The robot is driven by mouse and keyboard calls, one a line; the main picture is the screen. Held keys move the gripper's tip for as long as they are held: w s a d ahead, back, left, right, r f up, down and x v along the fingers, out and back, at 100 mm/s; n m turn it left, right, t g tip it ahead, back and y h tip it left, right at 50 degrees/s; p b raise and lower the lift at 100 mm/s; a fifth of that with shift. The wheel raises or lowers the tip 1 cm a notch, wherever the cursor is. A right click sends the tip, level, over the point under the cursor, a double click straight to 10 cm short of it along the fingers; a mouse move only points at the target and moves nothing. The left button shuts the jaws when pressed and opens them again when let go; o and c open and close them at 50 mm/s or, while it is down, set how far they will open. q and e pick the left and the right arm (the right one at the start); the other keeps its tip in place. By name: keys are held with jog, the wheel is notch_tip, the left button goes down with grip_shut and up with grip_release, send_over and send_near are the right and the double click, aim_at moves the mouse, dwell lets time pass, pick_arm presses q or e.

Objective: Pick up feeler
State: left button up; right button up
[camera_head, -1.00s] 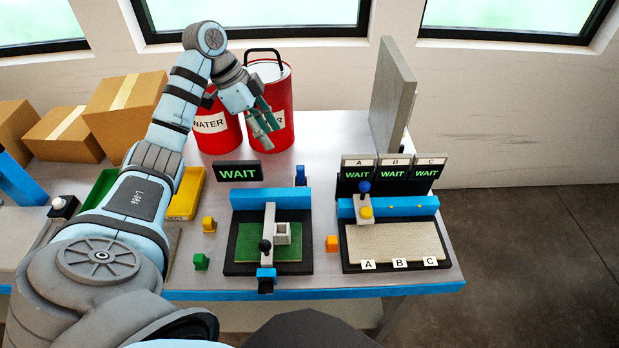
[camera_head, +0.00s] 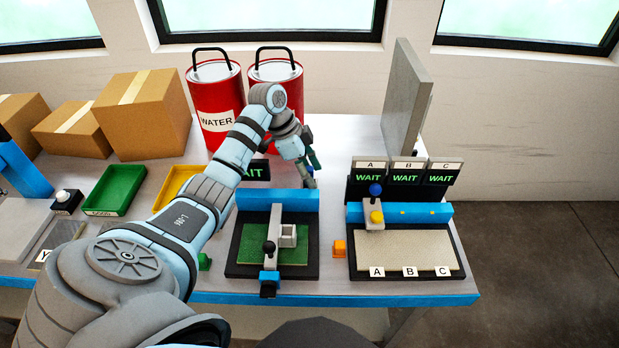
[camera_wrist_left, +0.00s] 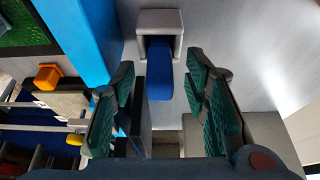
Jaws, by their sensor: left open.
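A blue handle (camera_wrist_left: 160,82) standing in a grey square holder (camera_wrist_left: 146,22) shows in the left wrist view; I take it for the feeler. My left gripper (camera_wrist_left: 161,66) is open, with one green-padded finger on each side of the blue handle in that view. The fingers look apart from it, and I cannot tell how far above it they are. In the head view my left gripper (camera_head: 312,170) is behind the blue bar (camera_head: 278,200) of the middle fixture and hides the holder. My right gripper is not in view.
Two red cans (camera_head: 216,105) stand behind the arm. A grey upright panel (camera_head: 405,100) and a fixture with a beige plate (camera_head: 400,247) are to the right. An orange block (camera_head: 339,249) sits between the fixtures. A green tray (camera_head: 115,190) is at left.

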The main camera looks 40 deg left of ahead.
pick_arm(q)
grip_shut()
jog(key=shift+r, duration=0.1)
